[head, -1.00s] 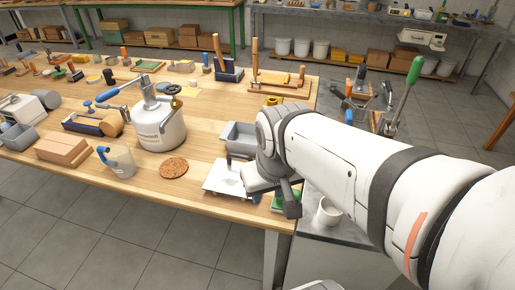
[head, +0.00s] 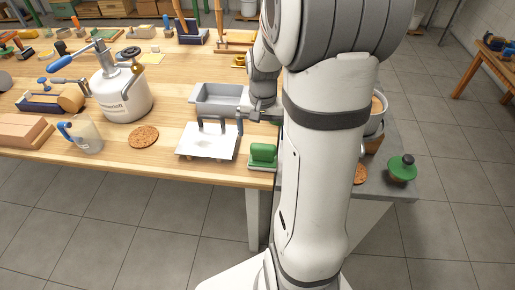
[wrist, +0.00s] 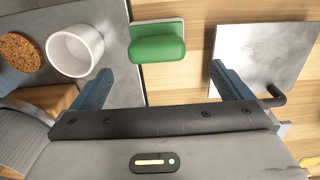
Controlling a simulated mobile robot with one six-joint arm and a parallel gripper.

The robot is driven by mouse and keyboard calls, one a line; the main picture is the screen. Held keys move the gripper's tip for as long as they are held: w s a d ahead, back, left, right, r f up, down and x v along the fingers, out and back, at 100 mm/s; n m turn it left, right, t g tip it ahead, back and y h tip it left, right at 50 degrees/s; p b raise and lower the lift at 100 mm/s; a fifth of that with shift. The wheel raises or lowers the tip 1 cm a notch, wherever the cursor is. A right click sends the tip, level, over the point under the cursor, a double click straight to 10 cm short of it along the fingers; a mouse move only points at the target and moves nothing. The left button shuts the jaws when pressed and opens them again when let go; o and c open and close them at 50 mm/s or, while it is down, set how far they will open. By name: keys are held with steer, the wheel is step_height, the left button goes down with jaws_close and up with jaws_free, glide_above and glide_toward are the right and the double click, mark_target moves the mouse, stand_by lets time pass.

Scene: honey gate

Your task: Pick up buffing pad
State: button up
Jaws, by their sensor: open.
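The buffing pad appears to be the green block with a pale base (head: 263,155), near the front right corner of the wooden table. In the wrist view the green pad (wrist: 157,46) lies between and just beyond my two blue fingers. My gripper (wrist: 160,78) is open with nothing between its jaws. It hangs above the table corner, and a gap to the pad cannot be measured. In the head view my arm hides much of the gripper (head: 258,116).
A metal plate with dark handles (head: 207,145) lies left of the pad, close to one finger. A grey tray (head: 217,96) stands behind it. A white cup (wrist: 75,50) and cork disc (wrist: 18,52) are on the grey side surface. A green round object (head: 402,168) stands further right.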

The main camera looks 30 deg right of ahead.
mark_target(263, 145)
steer(key=f, duration=0.7)
steer(key=shift+s+d, duration=0.15)
steer(key=shift+s, duration=0.05)
steer(key=shift+c, duration=0.4)
steer(key=c, duration=1)
steer(key=shift+r, duration=0.1)
step_height(263, 145, up, 10)
steer(key=o, duration=0.5)
steer(key=c, duration=0.4)
